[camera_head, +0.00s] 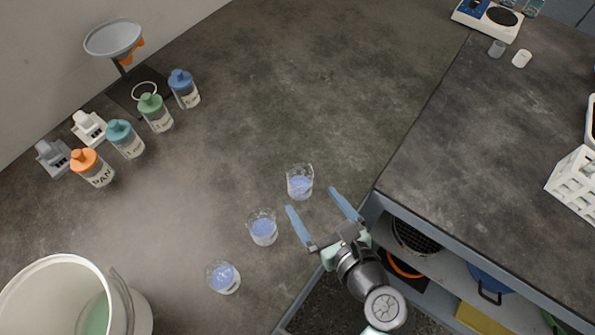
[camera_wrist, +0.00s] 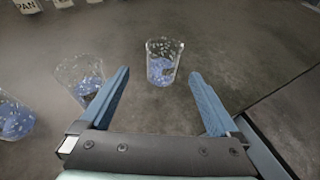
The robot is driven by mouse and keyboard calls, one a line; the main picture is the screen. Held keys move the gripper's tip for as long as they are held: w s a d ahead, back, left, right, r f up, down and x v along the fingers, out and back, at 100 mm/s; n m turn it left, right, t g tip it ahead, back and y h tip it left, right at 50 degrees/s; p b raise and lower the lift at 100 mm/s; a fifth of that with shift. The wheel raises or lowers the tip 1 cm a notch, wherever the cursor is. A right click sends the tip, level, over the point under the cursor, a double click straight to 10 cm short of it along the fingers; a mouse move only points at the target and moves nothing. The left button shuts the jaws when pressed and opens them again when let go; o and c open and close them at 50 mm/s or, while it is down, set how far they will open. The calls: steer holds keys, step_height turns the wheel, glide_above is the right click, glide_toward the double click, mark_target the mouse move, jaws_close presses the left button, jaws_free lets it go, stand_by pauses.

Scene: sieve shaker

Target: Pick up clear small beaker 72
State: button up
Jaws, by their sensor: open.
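Three clear small beakers with blue contents stand in a slanting row on the grey bench; I cannot tell which one is number 72. The far beaker (camera_head: 300,183) is upright just beyond my gripper (camera_head: 319,201). In the wrist view this beaker (camera_wrist: 161,63) shows ahead, between the lines of the two fingers. The middle beaker (camera_head: 262,228) is left of the left finger; the wrist view shows it (camera_wrist: 80,77) close beside that finger. The near beaker (camera_head: 223,277) is farther left, cut by the edge in the wrist view (camera_wrist: 14,117). My gripper is open and empty.
Several capped bottles (camera_head: 126,139) and a ring stand with a bowl (camera_head: 114,38) are at the back left. A white bucket (camera_head: 138,309) is at the lower left. A second counter (camera_head: 480,130) with open shelves lies right. The bench behind the far beaker is clear.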

mark_target(296, 174)
steer(key=x, duration=0.7)
steer(key=b+x, duration=0.1)
steer(key=x, duration=0.3)
steer(key=shift+w+d+f, duration=0.1)
steer(key=shift+d, duration=0.15)
steer(key=c, duration=1.5)
steer(key=shift+c, duration=0.2)
steer(key=shift+r, duration=0.2)
steer(key=shift+r+p, duration=1.5)
steer(key=shift+r, duration=3.35)
